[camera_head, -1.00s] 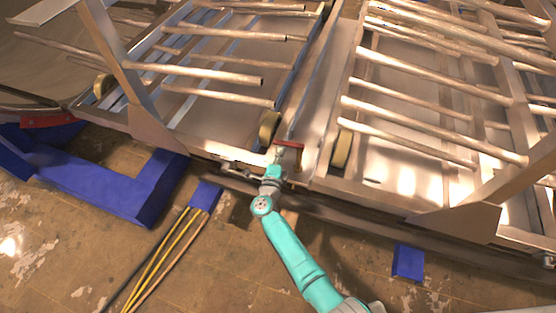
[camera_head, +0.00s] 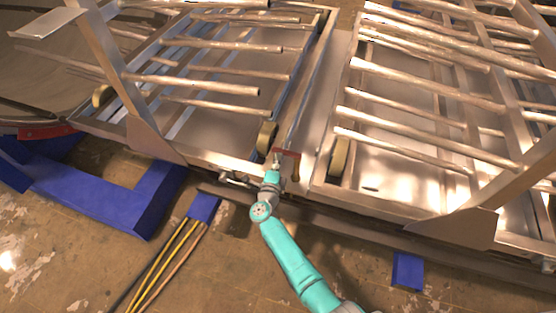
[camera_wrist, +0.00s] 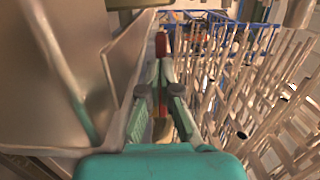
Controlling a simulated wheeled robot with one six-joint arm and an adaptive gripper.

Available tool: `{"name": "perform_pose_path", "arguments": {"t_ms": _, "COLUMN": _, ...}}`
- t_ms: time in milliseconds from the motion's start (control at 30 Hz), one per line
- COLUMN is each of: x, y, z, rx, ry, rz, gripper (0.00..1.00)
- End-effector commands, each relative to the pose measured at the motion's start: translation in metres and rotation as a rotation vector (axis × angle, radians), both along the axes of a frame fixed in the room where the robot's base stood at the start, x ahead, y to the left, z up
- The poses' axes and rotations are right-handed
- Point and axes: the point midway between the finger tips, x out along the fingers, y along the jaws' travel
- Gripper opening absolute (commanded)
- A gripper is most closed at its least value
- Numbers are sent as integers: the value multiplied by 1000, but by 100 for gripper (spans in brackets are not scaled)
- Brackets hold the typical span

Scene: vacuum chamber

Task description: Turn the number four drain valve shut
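A red lever handle (camera_head: 288,152), apparently the drain valve's, sits at the front edge of the metal frame, in the gap between two rack sections. A darker red-brown part hangs down at its right end. No number is readable on it. My gripper (camera_head: 277,158) is at the left end of the handle, touching or very close to it. The valve body is mostly hidden.
Metal racks with tubes (camera_head: 215,82) stand left and right of the handle. Pale rollers (camera_head: 339,158) flank it. A blue block (camera_head: 204,207) with yellow hoses lies on the floor at left, and another blue block (camera_head: 407,269) at right. A metal wall (camera_wrist: 75,60) is close on the left in the wrist view.

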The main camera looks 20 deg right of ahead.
Motion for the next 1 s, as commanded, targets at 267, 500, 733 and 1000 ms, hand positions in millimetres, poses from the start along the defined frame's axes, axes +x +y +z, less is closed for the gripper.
{"name": "perform_pose_path", "arguments": {"t_ms": 267, "x": -15, "y": 11, "z": 5, "rx": 6, "ry": -8, "rz": 4, "gripper": 0}}
{"name": "perform_pose_path", "arguments": {"t_ms": 500, "x": -49, "y": 29, "z": 3, "rx": 3, "ry": -5, "rz": 3, "gripper": 0}}
{"name": "perform_pose_path", "arguments": {"t_ms": 733, "x": -69, "y": 39, "z": 3, "rx": 0, "ry": -4, "rz": 2, "gripper": 0}}
{"name": "perform_pose_path", "arguments": {"t_ms": 1000, "x": -74, "y": 41, "z": 3, "rx": 0, "ry": -4, "rz": 0, "gripper": 0}}
